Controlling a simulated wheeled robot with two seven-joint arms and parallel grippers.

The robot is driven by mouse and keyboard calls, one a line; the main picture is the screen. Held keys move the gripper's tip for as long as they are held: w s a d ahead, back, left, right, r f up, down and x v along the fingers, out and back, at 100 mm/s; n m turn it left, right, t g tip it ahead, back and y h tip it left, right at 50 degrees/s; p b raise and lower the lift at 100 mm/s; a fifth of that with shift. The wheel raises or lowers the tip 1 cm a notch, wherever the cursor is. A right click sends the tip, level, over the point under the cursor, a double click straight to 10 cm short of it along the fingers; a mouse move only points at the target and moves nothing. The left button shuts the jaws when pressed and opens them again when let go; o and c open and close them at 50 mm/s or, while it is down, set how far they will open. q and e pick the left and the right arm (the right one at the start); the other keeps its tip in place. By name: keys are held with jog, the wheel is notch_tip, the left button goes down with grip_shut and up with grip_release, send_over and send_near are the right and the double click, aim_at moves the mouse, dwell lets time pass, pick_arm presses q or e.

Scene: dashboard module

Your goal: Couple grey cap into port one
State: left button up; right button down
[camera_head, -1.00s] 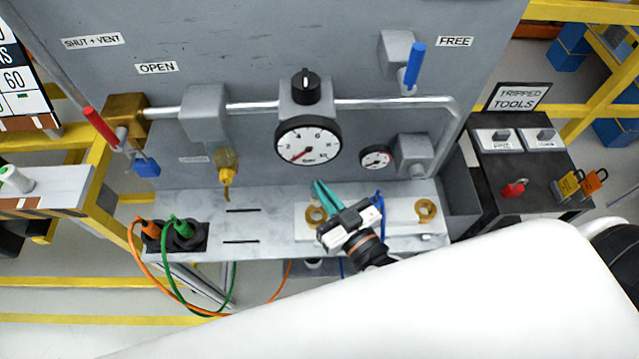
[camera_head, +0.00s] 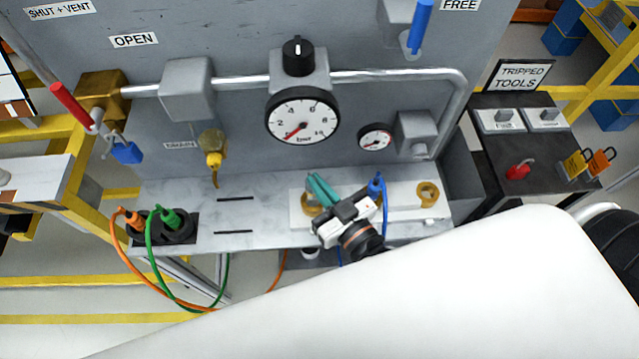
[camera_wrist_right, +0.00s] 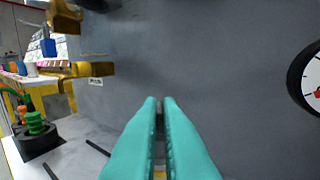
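My right gripper (camera_head: 318,190), with teal fingers, is over the left part of the white port plate (camera_head: 403,213). Its fingers partly cover the left brass ring port (camera_head: 311,207). In the right wrist view its fingers (camera_wrist_right: 160,102) lie nearly parallel with a narrow gap. A dark sliver shows between them, and I cannot tell whether it is a held thing. I cannot make out a grey cap for certain in either view. A blue plug (camera_head: 377,187) stands mid-plate, partly behind my wrist. The right brass ring port (camera_head: 427,194) looks empty. My left gripper is not in view.
An orange plug (camera_head: 132,221) and a green plug (camera_head: 171,219) with looping cables stand on the shelf's left end. A pressure gauge (camera_head: 302,118) and a yellow-tipped drain fitting (camera_head: 213,158) jut from the panel above.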

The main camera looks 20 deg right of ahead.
jog(key=shift+f+b, duration=1.1)
jog(key=shift+f, duration=0.65)
jog(key=shift+f+b, duration=0.45)
jog(key=shift+f, duration=0.3)
dwell(0.6)
jog(key=c, duration=1.5)
grip_release()
jog(key=shift+c, duration=0.2)
jog(key=b+v, duration=0.2)
jog(key=v, duration=1)
